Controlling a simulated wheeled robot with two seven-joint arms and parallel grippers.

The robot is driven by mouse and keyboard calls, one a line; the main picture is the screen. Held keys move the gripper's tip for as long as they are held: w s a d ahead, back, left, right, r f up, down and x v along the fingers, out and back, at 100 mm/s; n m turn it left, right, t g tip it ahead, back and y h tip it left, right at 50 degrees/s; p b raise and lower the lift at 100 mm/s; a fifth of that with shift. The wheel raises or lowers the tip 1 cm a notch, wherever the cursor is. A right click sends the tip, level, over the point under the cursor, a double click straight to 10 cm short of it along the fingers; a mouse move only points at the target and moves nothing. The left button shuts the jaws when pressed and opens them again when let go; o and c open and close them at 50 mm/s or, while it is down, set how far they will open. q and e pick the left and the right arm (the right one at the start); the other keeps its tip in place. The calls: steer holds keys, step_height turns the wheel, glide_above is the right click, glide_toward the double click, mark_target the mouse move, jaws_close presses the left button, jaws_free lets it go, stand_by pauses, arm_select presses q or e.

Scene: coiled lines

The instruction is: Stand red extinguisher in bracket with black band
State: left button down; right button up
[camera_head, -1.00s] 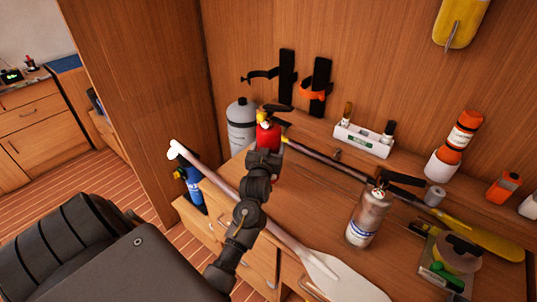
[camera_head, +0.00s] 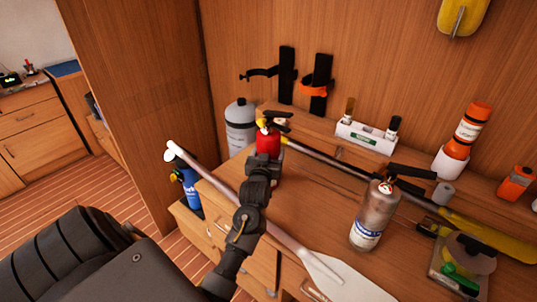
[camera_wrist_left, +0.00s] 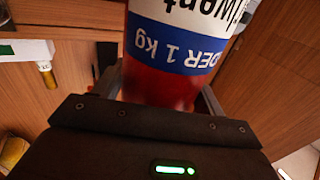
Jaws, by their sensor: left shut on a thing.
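The red extinguisher (camera_head: 268,146) has a black handle on top and stands roughly upright over the bench's left part. My left gripper (camera_head: 262,169) is shut on its body. In the left wrist view, the extinguisher's red body with a white and blue label (camera_wrist_left: 178,55) fills the space between the fingers (camera_wrist_left: 160,85). The bracket with the black band (camera_head: 286,75) is on the wooden back wall, its band reaching out to the left, empty. A second bracket with an orange band (camera_head: 317,88) hangs just right of it. My right gripper is not in view.
A grey cylinder (camera_head: 241,126) stands behind left of the red extinguisher. A silver extinguisher (camera_head: 370,218) stands on the bench at right. A long paddle (camera_head: 262,218) crosses the front near my arm. A white holder (camera_head: 366,138) sits on the ledge right of the brackets.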

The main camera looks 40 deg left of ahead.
arm_select(q)
steer(key=shift+r, duration=0.25)
steer(key=shift+c, duration=2.4)
jaws_free()
steer(key=shift+f, duration=0.3)
steer(key=o, duration=0.3)
steer(key=shift+s+r, duration=0.1)
steer(key=shift+s, duration=0.05)
steer(key=b+v, duration=0.2)
steer(key=v, duration=1)
